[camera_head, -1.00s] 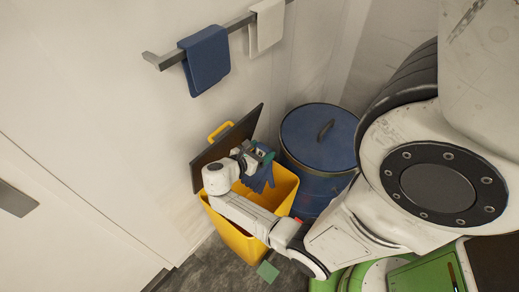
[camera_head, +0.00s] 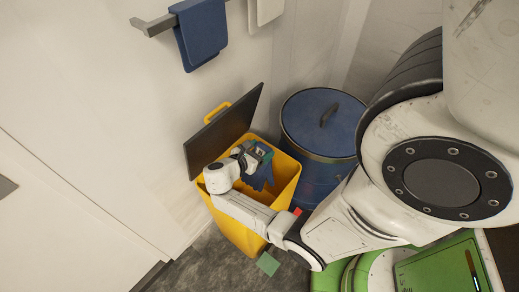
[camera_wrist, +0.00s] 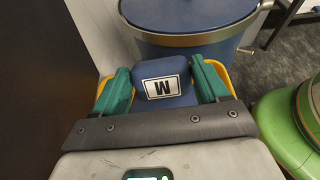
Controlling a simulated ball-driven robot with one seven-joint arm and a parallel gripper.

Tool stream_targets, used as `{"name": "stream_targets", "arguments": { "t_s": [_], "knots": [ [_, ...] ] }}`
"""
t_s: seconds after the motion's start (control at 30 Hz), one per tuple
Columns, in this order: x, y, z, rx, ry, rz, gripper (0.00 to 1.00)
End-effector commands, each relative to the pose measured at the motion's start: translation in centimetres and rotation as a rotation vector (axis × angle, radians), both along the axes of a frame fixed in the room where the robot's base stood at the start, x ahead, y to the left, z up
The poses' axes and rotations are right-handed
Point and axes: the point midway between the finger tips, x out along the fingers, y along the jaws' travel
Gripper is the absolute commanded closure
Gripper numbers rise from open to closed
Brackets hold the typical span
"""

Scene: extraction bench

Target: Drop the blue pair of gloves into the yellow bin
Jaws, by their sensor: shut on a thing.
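The blue gloves (camera_head: 262,178) hang from my gripper (camera_head: 258,154), over the open mouth of the yellow bin (camera_head: 236,234). In the wrist view, my gripper (camera_wrist: 165,88) has green fingers on both sides of the gloves (camera_wrist: 164,68), shut on them, and a white label marked M faces the camera. The bin's dark lid (camera_head: 226,130) stands open behind my gripper. The lower part of the gloves is within the outline of the bin's opening; how deep they hang is hard to tell.
A blue drum (camera_head: 322,125) with a lid stands right beside the bin. A green square (camera_head: 268,264) lies on the floor in front of the bin. The wall is close on the left.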

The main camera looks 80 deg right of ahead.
Motion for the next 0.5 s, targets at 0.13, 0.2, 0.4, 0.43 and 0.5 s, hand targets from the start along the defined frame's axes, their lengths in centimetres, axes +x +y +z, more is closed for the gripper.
{"name": "stream_targets", "arguments": {
  "t_s": [0.13,0.2,0.4,0.43,0.5],
  "knots": [
    [0.02,-0.02,-0.16,-0.001,-0.001,0.001,0.58],
    [0.03,-0.01,-0.15,-0.001,-0.001,0.001,0.58],
    [0.03,-0.01,-0.14,-0.001,-0.001,0.001,0.20],
    [0.03,-0.01,-0.14,-0.001,-0.001,0.001,0.17],
    [0.03,-0.01,-0.14,-0.001,-0.001,0.001,0.10]
  ]
}}
